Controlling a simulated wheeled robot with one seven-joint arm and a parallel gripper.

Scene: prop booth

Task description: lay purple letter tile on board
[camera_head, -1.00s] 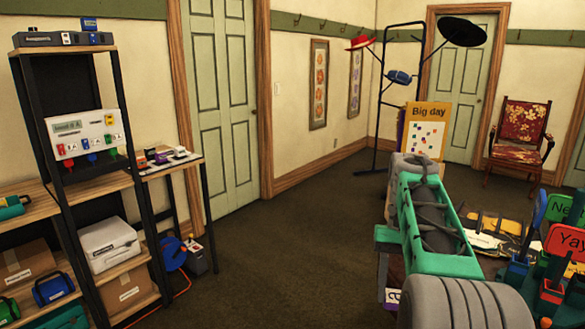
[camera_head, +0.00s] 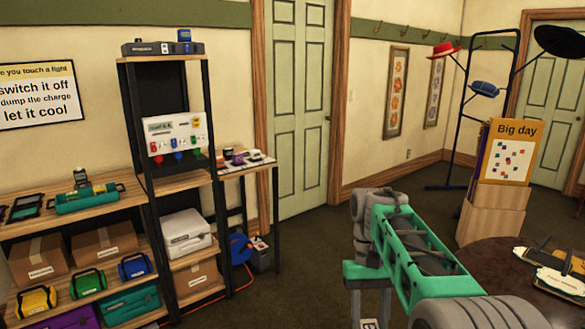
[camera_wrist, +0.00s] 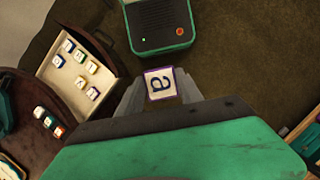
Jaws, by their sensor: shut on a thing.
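The purple letter tile (camera_wrist: 160,83) is a small white block with purple sides and a letter "a" on its face. In the wrist view my gripper (camera_wrist: 160,92) is shut on it, one grey finger on each side. In the head view the tile (camera_head: 368,323) shows only partly at the bottom edge, below my teal arm. I cannot tell whether this is the task's board.
More tiles (camera_wrist: 48,122) sit left of the gripper in the wrist view. In the head view a dark round table (camera_head: 490,258) bearing pale flat things is at right. A "Big day" sign (camera_head: 512,152) stands behind it.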

